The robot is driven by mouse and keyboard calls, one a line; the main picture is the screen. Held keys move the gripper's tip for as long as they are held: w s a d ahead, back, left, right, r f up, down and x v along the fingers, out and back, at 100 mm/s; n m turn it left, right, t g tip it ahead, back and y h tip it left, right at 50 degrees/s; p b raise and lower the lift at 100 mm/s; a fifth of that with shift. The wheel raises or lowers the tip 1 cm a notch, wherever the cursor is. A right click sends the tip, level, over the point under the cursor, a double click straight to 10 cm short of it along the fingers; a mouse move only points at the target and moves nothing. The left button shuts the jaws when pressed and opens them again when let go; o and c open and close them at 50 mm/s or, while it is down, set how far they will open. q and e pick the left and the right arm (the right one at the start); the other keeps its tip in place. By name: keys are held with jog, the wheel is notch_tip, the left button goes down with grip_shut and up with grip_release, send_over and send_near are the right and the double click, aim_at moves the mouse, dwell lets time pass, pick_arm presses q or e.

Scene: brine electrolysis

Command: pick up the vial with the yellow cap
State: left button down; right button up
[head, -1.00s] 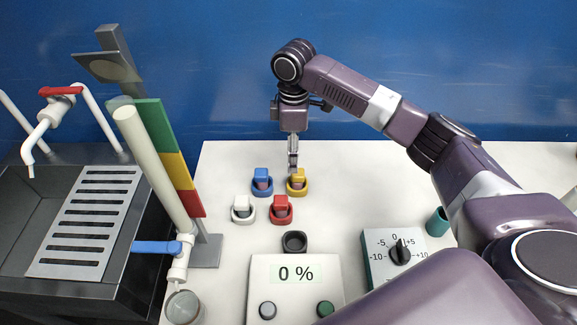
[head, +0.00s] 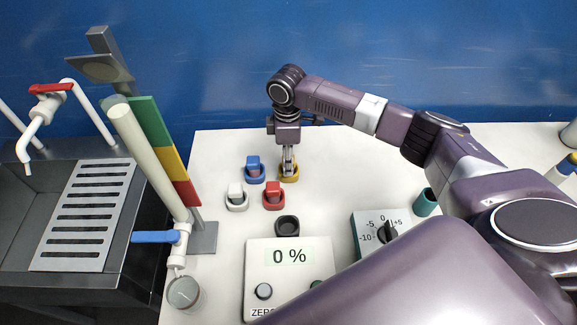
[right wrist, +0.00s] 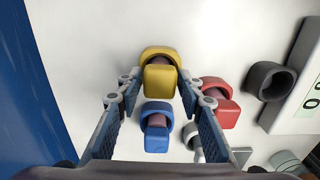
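The vial with the yellow cap (right wrist: 160,78) stands in a yellow ring holder (head: 289,176). My right gripper (head: 288,160) points down right at this vial and hides most of it in the head view. In the right wrist view my right gripper (right wrist: 158,84) has its two fingers spread, with the yellow cap between the fingertips and a gap on each side. I cannot tell how far the tips are above the holder. My left gripper is not in view.
Close by stand a blue-capped vial (head: 253,165), a red-capped vial (head: 272,190) and a white-capped vial (head: 236,192) in holders. An empty dark holder (head: 287,226) sits behind a scale (head: 289,272). A dial box (head: 383,232) is to the right.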

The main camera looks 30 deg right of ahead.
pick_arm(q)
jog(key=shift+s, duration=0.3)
pick_arm(e)
jog(key=c, duration=0.8)
jog(key=shift+o, duration=0.2)
jog(key=shift+r, duration=0.15)
